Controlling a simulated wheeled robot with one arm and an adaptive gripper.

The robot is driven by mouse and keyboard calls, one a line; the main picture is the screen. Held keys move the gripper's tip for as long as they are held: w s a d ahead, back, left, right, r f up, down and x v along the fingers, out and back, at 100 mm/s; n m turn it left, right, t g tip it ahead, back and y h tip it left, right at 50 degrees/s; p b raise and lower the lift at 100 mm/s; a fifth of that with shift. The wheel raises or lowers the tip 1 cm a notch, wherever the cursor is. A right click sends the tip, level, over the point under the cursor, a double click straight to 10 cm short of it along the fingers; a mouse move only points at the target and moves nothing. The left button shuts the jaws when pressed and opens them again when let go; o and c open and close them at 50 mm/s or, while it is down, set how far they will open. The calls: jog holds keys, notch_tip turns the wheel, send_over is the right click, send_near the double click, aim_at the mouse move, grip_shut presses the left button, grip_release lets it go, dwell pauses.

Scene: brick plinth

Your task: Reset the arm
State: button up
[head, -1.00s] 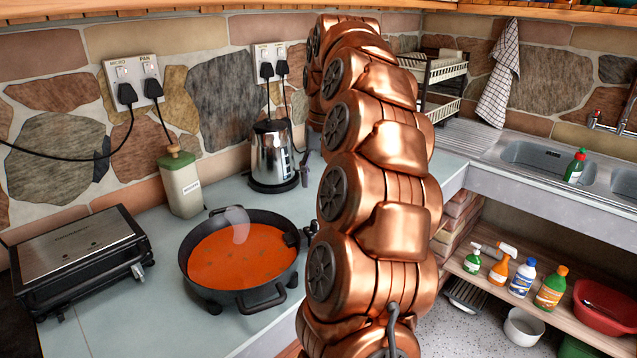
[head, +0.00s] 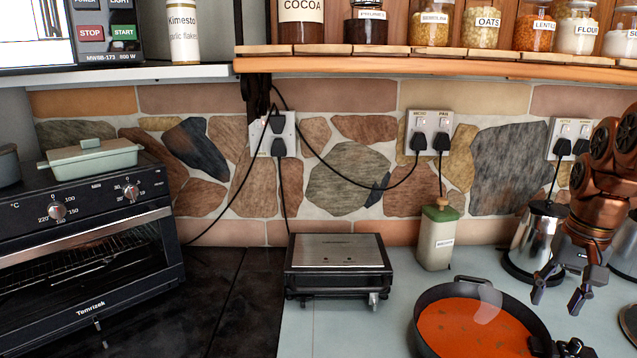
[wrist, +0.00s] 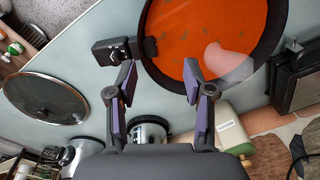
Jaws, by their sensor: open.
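My gripper (head: 560,292) hangs at the right of the head view with its fingers apart and nothing between them. It points down beside the kettle, behind and above the right side of the black pan (head: 420,335). In the wrist view my gripper (wrist: 160,80) is open, its fingertips showing over the near rim of the pan (wrist: 148,65). The pan holds orange soup (head: 470,330), with a pale translucent patch over it. My copper arm comes in from the right edge of the head view; most of it is out of frame.
A metal kettle (head: 533,245), a green-topped bottle (head: 438,240) and a closed grill (head: 338,265) stand along the wall. An oven (head: 85,240) is at left; jars line the shelf (head: 440,62) above. A glass lid (wrist: 45,97) lies on the counter.

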jog(key=s+a+f+n+g+p, duration=0.15)
jog(key=s+a, duration=0.25)
jog(key=a, duration=0.4)
jog(key=s+a+f+n+t, duration=0.15)
jog(key=s+a, duration=0.25)
jog(key=a, duration=0.4)
jog(key=s+a+f+n+g, duration=0.1)
jog(key=s+a+f, duration=0.2)
jog(key=s, duration=0.4)
jog(key=s+a+f+n+g, duration=0.1)
jog(key=s+a+f, duration=0.3)
jog(key=s+f, duration=0.2)
jog(key=shift+s+n+h+p, duration=0.3)
jog(key=shift+s+p, duration=0.1)
jog(key=shift+s, duration=0.8)
jog(key=shift+a, duration=0.1)
